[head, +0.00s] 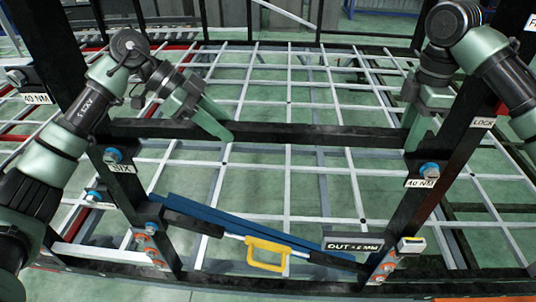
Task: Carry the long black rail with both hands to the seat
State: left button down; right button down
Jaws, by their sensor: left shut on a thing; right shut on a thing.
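The long black rail (310,136) lies nearly level across the picture, between two slanting black posts. My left gripper (222,130) is shut on the rail, left of its middle. My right gripper (418,135) is shut on the rail near its right end, beside the right post (402,215). The rail's left end is close to the left post (85,125); I cannot tell whether they touch. The rail's right end is partly hidden by my gripper and the post. No part is clearly marked as the seat.
Blue bolts and labels, such as SIX (121,168) and 40 NM (420,184), are on the posts. Below, a blue bar (250,222) and a tool with a yellow handle (267,254) slant between the posts. A white grid (288,185) lies behind over green floor.

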aim_at(184, 124)
pick_arm(q)
jog(key=shift+r, duration=0.1)
pick_arm(e)
jog(key=shift+s, duration=0.1)
